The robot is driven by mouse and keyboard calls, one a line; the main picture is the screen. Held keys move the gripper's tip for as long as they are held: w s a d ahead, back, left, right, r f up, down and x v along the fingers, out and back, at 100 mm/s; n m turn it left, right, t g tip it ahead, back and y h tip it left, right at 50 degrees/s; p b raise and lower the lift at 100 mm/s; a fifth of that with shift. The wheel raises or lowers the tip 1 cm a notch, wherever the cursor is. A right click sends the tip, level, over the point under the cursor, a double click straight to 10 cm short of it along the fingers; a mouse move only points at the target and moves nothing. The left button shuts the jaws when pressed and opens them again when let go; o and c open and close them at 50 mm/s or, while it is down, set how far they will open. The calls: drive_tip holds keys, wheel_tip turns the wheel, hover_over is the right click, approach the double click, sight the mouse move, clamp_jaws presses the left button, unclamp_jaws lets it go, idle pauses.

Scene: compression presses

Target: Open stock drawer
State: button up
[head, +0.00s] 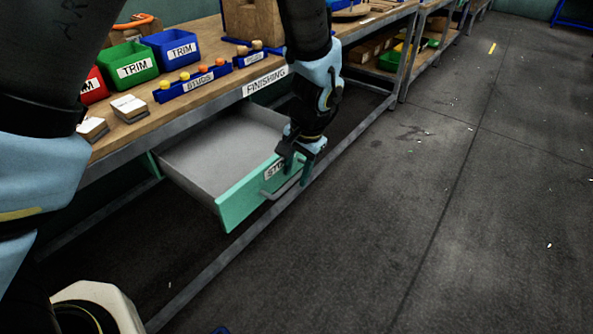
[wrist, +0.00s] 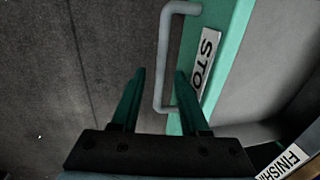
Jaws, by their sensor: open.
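The stock drawer stands pulled out below the bench, with a green front (head: 240,205) and a grey, empty inside (head: 225,150). Its label, partly hidden by my gripper in the head view, begins "STO" in the wrist view (wrist: 207,62). The grey bar handle (head: 283,188) is on the front's outer face; it also shows in the wrist view (wrist: 163,60). My gripper (head: 297,172) is open at the right part of the drawer front. In the wrist view its two fingers (wrist: 160,78) lie on either side of the handle's lower end; I cannot tell whether they touch it.
The wooden bench top (head: 135,140) above carries a green TRIM bin (head: 128,65), a blue TRIM bin (head: 170,47), a blue STUDS rack (head: 190,84) and small blocks. A "FINISHING" label (head: 265,82) is on the bench edge. The dark floor (head: 430,220) at right is clear.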

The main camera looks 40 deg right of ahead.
wheel_tip(320, 180, up, 11)
drive_tip(key=s, duration=0.2)
drive_tip(key=shift+d+f+b, duration=0.2)
drive_tip(key=shift+b, duration=0.25)
idle(0.4)
drive_tip(key=w+a+r+n+g+p, duration=0.1)
drive_tip(key=w+a+r+n, duration=0.15)
drive_tip(key=w+a, duration=0.6)
drive_tip(key=w+a+r+n+p, duration=0.15)
drive_tip(key=w+a+n, duration=0.25)
drive_tip(key=w+a, duration=0.45)
drive_tip(key=a+r+n+p, duration=0.1)
drive_tip(key=a+n, duration=0.3)
drive_tip(key=a, duration=0.8)
drive_tip(key=s+a+r+n+p, duration=0.1)
drive_tip(key=a+n, duration=0.3)
drive_tip(key=a, duration=0.9)
drive_tip(key=shift+a+r+h, duration=0.25)
drive_tip(key=shift+r+h, duration=0.05)
